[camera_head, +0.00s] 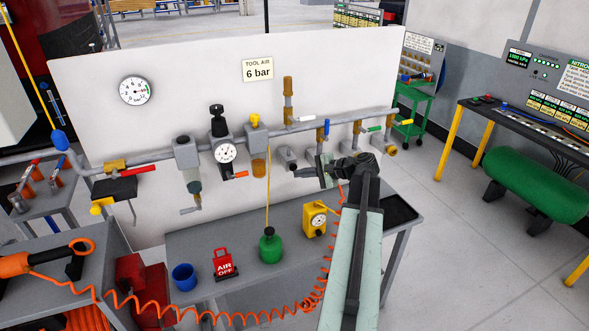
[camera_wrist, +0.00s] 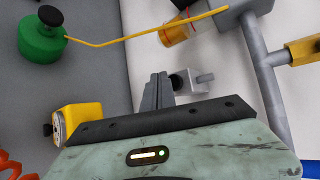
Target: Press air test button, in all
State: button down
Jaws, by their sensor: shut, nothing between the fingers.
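My gripper (camera_head: 308,173) is shut and empty, in front of the white panel below the grey air pipe. Its fingers (camera_wrist: 158,88) point at a grey outlet fitting (camera_wrist: 199,78) with a dark end in the wrist view; I cannot tell if they touch it. I cannot make out which part is the air test button. A yellow box with a dial (camera_head: 314,220) stands on the bench, left of my arm; it also shows in the wrist view (camera_wrist: 84,122).
A yellow line rises from the can. An orange coiled hose (camera_head: 215,313) runs in front. Valve handles stick out from the pipe (camera_head: 355,121).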

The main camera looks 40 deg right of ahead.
jog(key=shift+w+d, duration=0.15)
jog(key=shift+w, duration=0.35)
jog(key=shift+w+d, duration=0.2)
jog(key=shift+w, duration=0.25)
dwell(0.8)
jog(key=shift+s, duration=0.15)
jog(key=shift+s+a, duration=0.3)
jog(key=shift+s, duration=0.4)
jog(key=s, duration=0.1)
jog(key=s+a, duration=0.1)
jog(key=s, duration=0.1)
jog(key=s+a, duration=0.1)
jog(key=shift+s, duration=0.3)
dwell(0.7)
